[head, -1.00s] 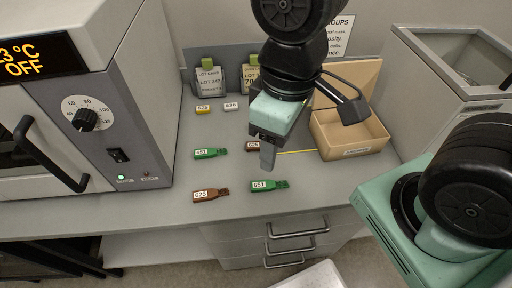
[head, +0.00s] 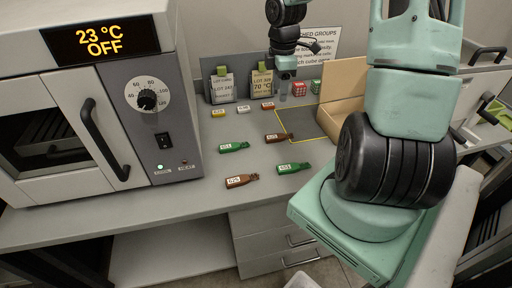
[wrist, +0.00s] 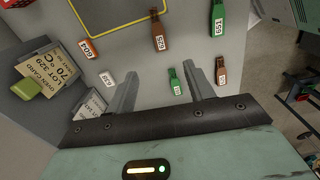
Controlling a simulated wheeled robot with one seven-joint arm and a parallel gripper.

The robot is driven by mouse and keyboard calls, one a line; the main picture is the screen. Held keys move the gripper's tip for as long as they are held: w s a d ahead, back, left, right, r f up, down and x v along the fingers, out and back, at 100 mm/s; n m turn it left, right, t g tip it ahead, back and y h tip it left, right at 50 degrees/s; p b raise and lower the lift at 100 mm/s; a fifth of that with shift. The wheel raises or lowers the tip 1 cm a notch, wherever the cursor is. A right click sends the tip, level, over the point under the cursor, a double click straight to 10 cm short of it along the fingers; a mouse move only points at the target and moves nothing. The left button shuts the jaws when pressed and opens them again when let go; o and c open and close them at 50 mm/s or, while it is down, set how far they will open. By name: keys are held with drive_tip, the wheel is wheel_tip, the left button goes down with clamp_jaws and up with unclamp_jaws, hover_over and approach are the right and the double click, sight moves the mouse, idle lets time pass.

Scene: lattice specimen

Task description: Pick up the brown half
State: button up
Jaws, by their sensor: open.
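Two brown halves are on the grey counter. One (head: 241,181) is near the front edge and the other (head: 278,137) lies farther back beside a yellow-outlined area; both carry white labels. In the wrist view they are the front one (wrist: 220,72) and the back one (wrist: 157,32). Two green halves, a left one (head: 234,147) and a right one (head: 292,168), lie near them. My gripper (head: 284,93) is at the back of the counter, behind the brown halves. In the wrist view my gripper (wrist: 160,72) is open, with nothing between its fingers.
Small yellow (head: 218,114), white (head: 242,110) and orange-brown (head: 267,105) labelled pieces lie behind. Two oven cards (head: 262,83), red (head: 299,89) and green (head: 315,87) cubes stand at the back. An oven (head: 90,110) is left; a tan box (head: 343,92), partly hidden by my arm, is right.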

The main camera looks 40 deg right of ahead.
drive_tip(key=f, duration=0.1)
hover_over(277, 136)
drive_tip(key=f, duration=1.1)
drive_tip(key=shift+d+f, duration=0.2)
drive_tip(key=shift+a+f, duration=0.15)
drive_tip(key=shift+f, duration=1.25)
drive_tip(key=shift+a+f, duration=0.1)
drive_tip(key=shift+f, duration=1.25)
drive_tip(key=c, duration=1)
